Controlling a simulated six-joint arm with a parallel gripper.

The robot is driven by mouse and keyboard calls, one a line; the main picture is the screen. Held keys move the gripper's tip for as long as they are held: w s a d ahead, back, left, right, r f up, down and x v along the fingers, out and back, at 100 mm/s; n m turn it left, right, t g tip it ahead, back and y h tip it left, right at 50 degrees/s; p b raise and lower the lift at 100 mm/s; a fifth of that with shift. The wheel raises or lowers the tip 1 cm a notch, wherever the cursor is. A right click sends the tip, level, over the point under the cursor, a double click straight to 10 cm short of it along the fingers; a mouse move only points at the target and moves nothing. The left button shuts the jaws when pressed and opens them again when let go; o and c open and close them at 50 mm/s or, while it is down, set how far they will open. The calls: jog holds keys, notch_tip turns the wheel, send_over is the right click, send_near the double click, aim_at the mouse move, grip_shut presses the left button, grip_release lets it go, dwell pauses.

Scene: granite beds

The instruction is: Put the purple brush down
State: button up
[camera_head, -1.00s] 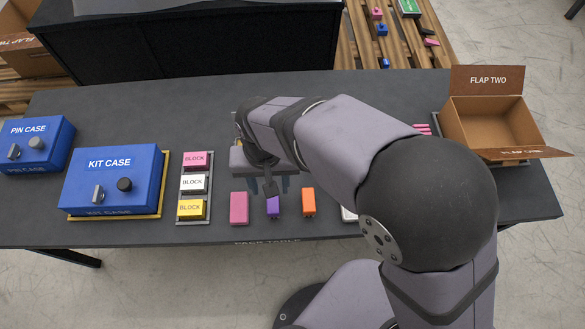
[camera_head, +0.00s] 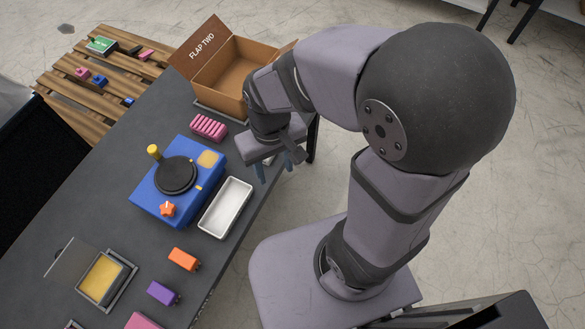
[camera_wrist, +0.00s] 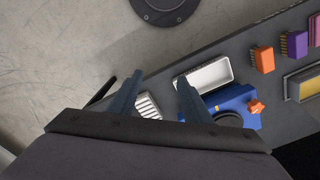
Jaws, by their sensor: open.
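The purple brush (camera_head: 162,293) lies on the dark table near its front edge, beside an orange brush (camera_head: 183,259). The purple brush also shows at the upper right of the wrist view (camera_wrist: 293,44), far from my fingers. My gripper (camera_head: 272,172) is above the table's front edge, near the open cardboard box, well away from the purple brush. In the wrist view my gripper (camera_wrist: 160,80) has its two fingers spread, with nothing held between them. A pale ribbed thing (camera_wrist: 148,105) shows below and between the fingers.
A white tray (camera_head: 225,208) and a blue case with a dark round top (camera_head: 147,199) stand between my gripper and the brushes. A pink ribbed block (camera_head: 208,127) and the open cardboard box (camera_head: 235,70) are nearby. A lidded yellow container (camera_head: 105,280) is at lower left.

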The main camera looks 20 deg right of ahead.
jog(key=s+d+m, duration=0.1)
jog(key=s+d, duration=0.2)
jog(key=d, duration=0.3)
jog(key=shift+d+f+m, duration=0.15)
jog(key=shift+d+m, duration=0.15)
jog(key=shift+m, duration=0.1)
dwell(0.6)
notch_tip(320, 180, up, 13)
jog(key=p, duration=1.3)
